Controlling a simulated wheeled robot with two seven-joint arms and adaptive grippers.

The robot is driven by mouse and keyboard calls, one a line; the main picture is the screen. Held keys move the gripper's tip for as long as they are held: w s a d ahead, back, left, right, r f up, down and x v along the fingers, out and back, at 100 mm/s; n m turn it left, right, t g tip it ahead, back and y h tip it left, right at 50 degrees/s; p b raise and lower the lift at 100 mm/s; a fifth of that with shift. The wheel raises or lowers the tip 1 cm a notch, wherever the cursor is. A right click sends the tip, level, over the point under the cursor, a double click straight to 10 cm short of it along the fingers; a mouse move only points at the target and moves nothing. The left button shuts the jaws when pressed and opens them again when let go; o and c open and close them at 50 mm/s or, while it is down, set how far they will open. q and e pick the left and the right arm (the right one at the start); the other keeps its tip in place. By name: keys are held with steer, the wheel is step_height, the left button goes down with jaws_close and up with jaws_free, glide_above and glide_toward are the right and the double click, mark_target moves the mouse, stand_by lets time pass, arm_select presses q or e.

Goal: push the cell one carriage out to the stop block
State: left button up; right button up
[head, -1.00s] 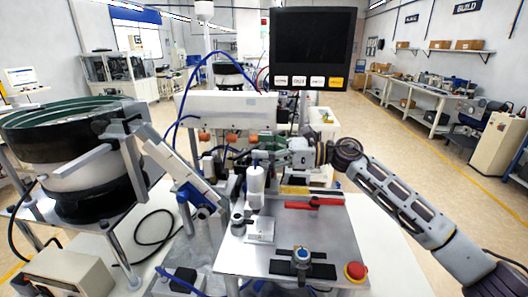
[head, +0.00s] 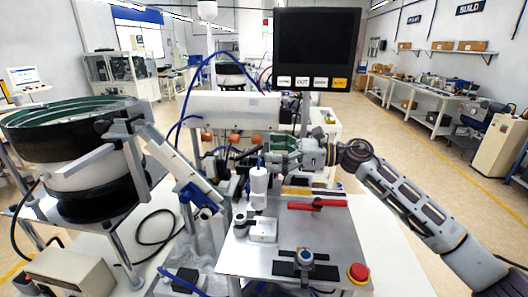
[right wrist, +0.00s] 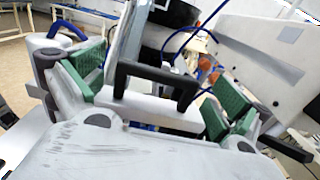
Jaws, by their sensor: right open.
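My right gripper (head: 266,155) reaches in from the right, at the back of the metal plate and below the white housing. In the right wrist view its two green-padded fingers (right wrist: 155,85) are spread wide apart. A black bar handle (right wrist: 155,72) on a pale block shows between them, with no finger clearly touching it. I cannot tell for sure whether this handle belongs to the cell one carriage. The carriage and stop block are not clearly identifiable in the head view, where the gripper and a white cylinder (head: 258,188) crowd that area. My left gripper is out of view.
The metal plate (head: 335,235) carries a red bar (head: 318,203), a blue-topped knob (head: 305,256), a pale block (head: 264,230) and a red button (head: 357,272). A bowl feeder (head: 75,125) stands left. A dark screen (head: 317,48) hangs above. White table is clear at right.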

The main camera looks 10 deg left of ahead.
steer(key=d, duration=0.9)
steer(key=shift+d, duration=0.35)
